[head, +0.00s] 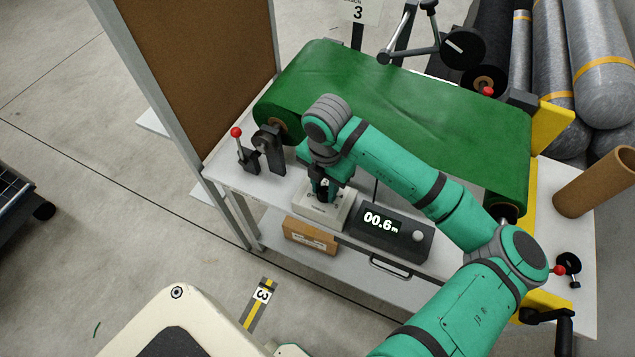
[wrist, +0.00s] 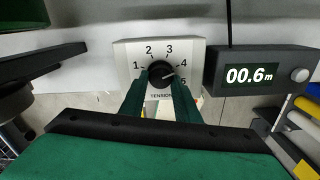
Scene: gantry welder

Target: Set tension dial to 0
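The tension dial (wrist: 160,73) is a black round knob on a pale box (wrist: 124,54) with the numbers 1 to 5 and the word TENSION, partly covered. Its white pointer line aims right, between 4 and 5. No 0 mark shows; the left finger covers the lower left of the face. My gripper (wrist: 160,82) is at the dial, one green finger on each side of the knob. I cannot tell whether the fingers touch it. In the head view my gripper (head: 323,190) points down over the pale box (head: 322,216), and hides the dial.
A black display unit (head: 391,231) reading 00.6m stands close right of the dial box. A green roller belt (head: 440,125) lies behind. A clamp with a red-tipped lever (head: 237,133) stands to the left. A cardboard tube (head: 597,182) is at the far right.

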